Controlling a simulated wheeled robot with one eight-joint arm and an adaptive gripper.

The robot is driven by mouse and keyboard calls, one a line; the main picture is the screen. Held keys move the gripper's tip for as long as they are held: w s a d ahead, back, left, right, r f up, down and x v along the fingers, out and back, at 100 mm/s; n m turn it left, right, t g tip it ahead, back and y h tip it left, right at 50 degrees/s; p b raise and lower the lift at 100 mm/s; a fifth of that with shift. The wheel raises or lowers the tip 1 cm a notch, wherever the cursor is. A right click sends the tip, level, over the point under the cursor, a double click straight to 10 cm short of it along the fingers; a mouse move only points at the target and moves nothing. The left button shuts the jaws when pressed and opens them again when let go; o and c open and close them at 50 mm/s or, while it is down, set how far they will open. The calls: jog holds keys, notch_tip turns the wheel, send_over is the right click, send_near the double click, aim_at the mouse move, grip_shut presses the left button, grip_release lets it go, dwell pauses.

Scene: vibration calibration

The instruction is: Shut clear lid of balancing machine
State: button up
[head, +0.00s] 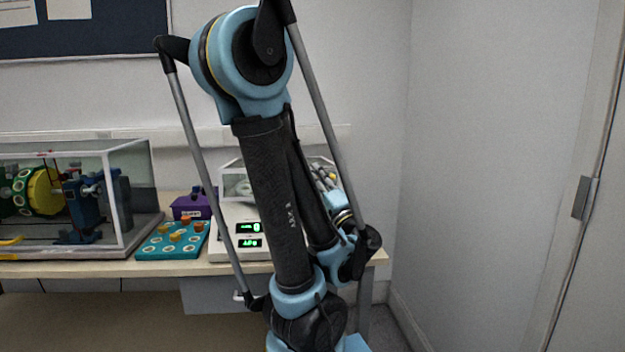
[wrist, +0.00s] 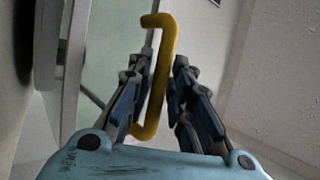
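A white machine with two green displays (head: 223,243) stands on the bench, partly behind my arm. Its clear, white-edged cover (head: 233,182) shows beside my arm in the head view; its tilt is hard to tell. In the wrist view, a yellow handle (wrist: 157,75) stands beside a greenish clear panel (wrist: 112,50). My gripper (head: 323,178) is at the machine's right side, partly hidden behind my arm. In the wrist view my gripper (wrist: 158,88) is open, its fingers on either side of the handle, with gaps visible.
A clear-walled case (head: 128,200) with a yellow disc and blue parts fills the bench's left. A teal tray (head: 160,250) with orange-topped pieces and a purple box (head: 190,207) lie between. A wall and door (head: 600,200) are on the right.

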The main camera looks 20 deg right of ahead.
jog(key=shift+r, duration=0.2)
jog(key=shift+o, duration=0.4)
jog(key=shift+w+r, duration=0.2)
jog(key=shift+r, duration=4.35)
jog(key=shift+o, duration=0.6)
jog(key=shift+r, duration=0.2)
